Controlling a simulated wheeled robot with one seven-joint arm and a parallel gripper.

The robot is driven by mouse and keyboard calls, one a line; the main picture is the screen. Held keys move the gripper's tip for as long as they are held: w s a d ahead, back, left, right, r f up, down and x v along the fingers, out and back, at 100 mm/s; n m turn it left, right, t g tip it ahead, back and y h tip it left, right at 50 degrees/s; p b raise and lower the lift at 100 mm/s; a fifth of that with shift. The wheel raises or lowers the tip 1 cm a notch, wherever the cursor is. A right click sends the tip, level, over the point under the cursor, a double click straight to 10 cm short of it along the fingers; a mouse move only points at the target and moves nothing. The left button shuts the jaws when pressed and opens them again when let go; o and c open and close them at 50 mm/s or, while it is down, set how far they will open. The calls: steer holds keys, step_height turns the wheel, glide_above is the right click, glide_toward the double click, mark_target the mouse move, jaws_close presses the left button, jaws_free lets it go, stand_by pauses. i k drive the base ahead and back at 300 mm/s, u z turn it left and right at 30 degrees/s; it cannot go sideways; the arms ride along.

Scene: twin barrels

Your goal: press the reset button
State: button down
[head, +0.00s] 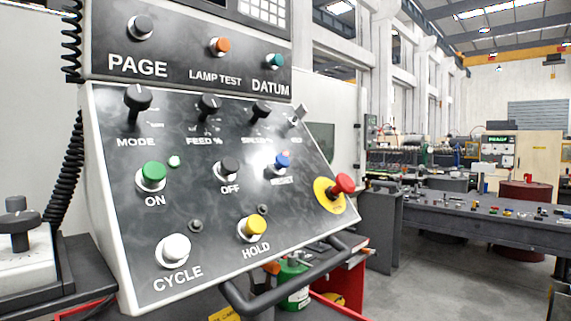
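The blue reset button (282,162) stands out from the sloping dark control panel (215,215), with the label RESET just below it. It is at the right of a row with the green ON button (151,173) and the black OFF button (229,168). Nothing touches the reset button or covers it. My gripper does not show in the head view.
A red emergency-stop knob (343,184) on a yellow disc sits right of reset. The yellow HOLD button (255,226) and white CYCLE button (174,249) are below. Rotary knobs line the row above. A dark handle bar (300,282) juts out beneath the panel.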

mark_target(282, 162)
steer(key=z, duration=1.8)
steer(key=k, duration=1.95)
steer(key=u, duration=0.65)
steer(key=i, duration=0.95)
steer(key=z, duration=0.05)
